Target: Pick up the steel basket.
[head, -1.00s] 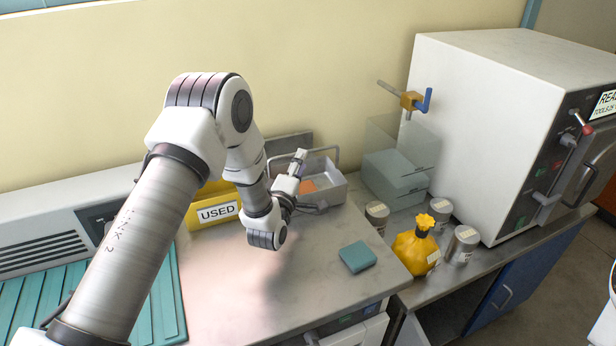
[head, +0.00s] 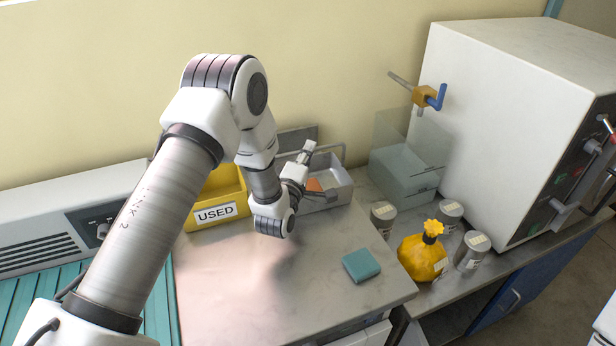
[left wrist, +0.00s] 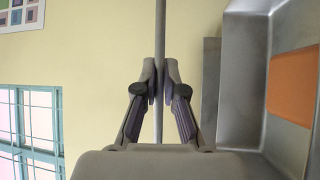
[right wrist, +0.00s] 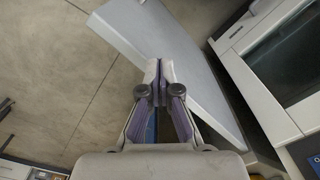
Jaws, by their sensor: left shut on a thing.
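The steel basket (head: 343,194), a grey metal tray with a raised handle, is at the back of the counter, right of the yellow bin. An orange piece lies inside it, also visible in the left wrist view. My left gripper (left wrist: 158,82) is shut on the basket's thin handle bar (left wrist: 160,25), which runs between its fingertips. In the head view my left wrist partly covers the basket's left side. Whether the basket's underside touches the counter cannot be told. My right gripper (right wrist: 159,88) is shut and empty, away from the counter, above the floor.
A yellow bin marked USED (head: 215,214) stands close to the left of the basket. A clear box (head: 405,180) is to its right. A teal pad (head: 361,265) lies on the counter in front. A yellow flask (head: 422,257) and metal canisters (head: 384,218) stand at the right.

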